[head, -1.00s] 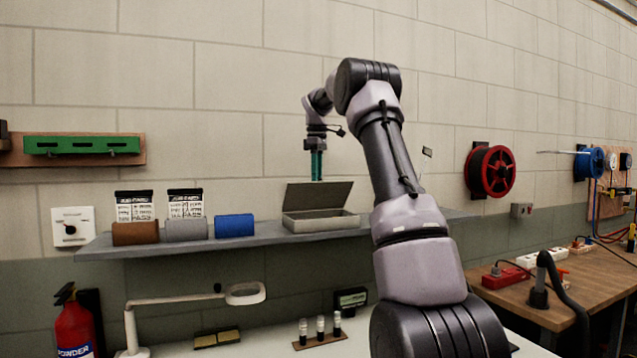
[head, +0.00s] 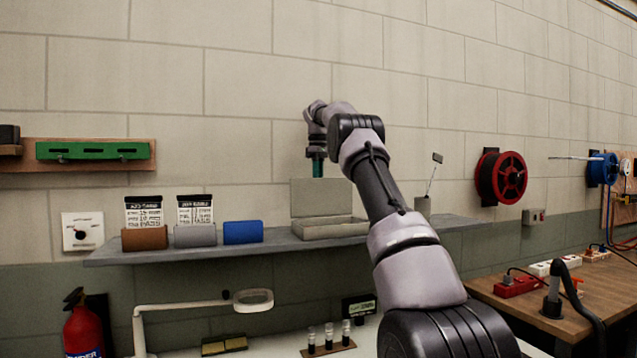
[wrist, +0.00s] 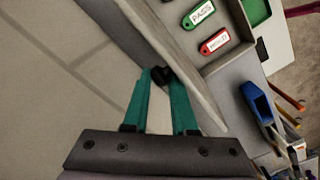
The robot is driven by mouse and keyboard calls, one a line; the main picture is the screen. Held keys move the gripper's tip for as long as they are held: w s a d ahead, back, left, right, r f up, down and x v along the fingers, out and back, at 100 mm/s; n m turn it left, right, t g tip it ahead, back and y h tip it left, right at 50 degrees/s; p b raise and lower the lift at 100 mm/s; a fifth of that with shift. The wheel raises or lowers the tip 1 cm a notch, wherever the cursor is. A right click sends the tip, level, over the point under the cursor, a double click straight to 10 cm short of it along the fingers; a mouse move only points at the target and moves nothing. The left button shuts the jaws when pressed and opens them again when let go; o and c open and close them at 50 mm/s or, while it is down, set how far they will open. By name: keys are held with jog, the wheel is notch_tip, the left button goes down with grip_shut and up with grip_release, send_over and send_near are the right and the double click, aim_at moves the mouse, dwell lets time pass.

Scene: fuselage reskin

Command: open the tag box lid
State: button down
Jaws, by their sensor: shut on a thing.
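The tag box (head: 335,230) is a shallow grey box on the wall shelf. Its flat grey lid (head: 320,198) stands about upright at the back, so the box is open. My gripper (head: 317,170) is at the lid's top edge, pointing down, its green fingers partly hidden behind the lid. In the wrist view my green fingers (wrist: 160,82) close on a black knob (wrist: 161,75) at the lid (wrist: 172,42). Beyond the lid, a green tag marked PASS (wrist: 199,14) and a red tag (wrist: 215,42) show inside the box.
The wall is close behind the lid.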

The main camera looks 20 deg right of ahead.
jog(key=shift+w+d+f, duration=0.1)
jog(key=shift+d+f, duration=0.2)
jog(key=shift+d, duration=0.25)
jog(key=c, duration=0.6)
grip_release()
jog(key=shift+d+f, duration=0.1)
jog(key=shift+w, duration=0.1)
jog(key=shift+a+r, duration=0.2)
jog(key=shift+a, duration=0.1)
